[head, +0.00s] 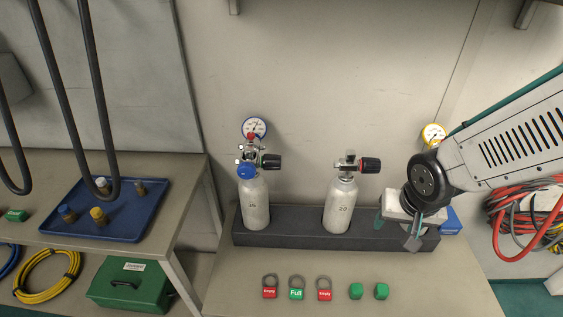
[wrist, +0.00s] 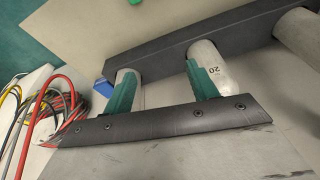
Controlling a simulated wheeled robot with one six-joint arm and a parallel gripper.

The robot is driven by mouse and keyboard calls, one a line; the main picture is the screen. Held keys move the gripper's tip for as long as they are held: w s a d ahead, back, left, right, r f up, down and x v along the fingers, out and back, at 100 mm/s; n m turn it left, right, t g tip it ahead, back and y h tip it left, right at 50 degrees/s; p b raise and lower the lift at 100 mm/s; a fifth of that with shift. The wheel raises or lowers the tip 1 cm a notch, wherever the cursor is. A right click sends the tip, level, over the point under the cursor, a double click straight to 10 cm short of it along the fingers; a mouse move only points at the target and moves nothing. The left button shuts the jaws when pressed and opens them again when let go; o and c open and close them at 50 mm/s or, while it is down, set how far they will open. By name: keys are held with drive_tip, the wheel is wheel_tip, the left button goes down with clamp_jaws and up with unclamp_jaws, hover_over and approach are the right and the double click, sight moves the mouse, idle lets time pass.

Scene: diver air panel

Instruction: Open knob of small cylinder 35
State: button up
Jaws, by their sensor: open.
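Small silver cylinders stand in a dark rack. The left cylinder (head: 255,205) has a blue cap, a gauge and a black knob (head: 270,161); its small number reads like 25 or 35. The middle cylinder (head: 341,205) is marked 20 and has a black and red knob (head: 370,165); it also shows in the wrist view (wrist: 208,60). A third cylinder (wrist: 129,83) shows partly behind a finger in the wrist view; its number is hidden. My gripper (head: 398,228) is open and empty, in front of the rack's right end; its teal fingers show in the wrist view (wrist: 163,90).
A yellow gauge (head: 433,133) is behind my arm. A blue tray (head: 128,225) lies left; coiled hoses (head: 530,215) hang right. Space above the left cylinders is clear.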

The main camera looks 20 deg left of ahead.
drive_tip(key=w+a+f+m+t+y, duration=0.1)
drive_tip(key=w+a+f+t+y, duration=0.25)
drive_tip(key=a, duration=0.55)
drive_tip(key=m+t+y, duration=0.2)
drive_tip(key=m+y, duration=0.6)
drive_tip(key=y, duration=0.3)
approach(276, 162)
drive_tip(key=w+a+f, duration=0.1)
drive_tip(key=w+a, duration=0.2)
drive_tip(key=shift+h, duration=0.25)
drive_tip(key=x, duration=0.7)
drive_tip(key=shift+a+f, duration=0.1)
drive_tip(key=shift+f, duration=0.05)
drive_tip(key=c, duration=1)
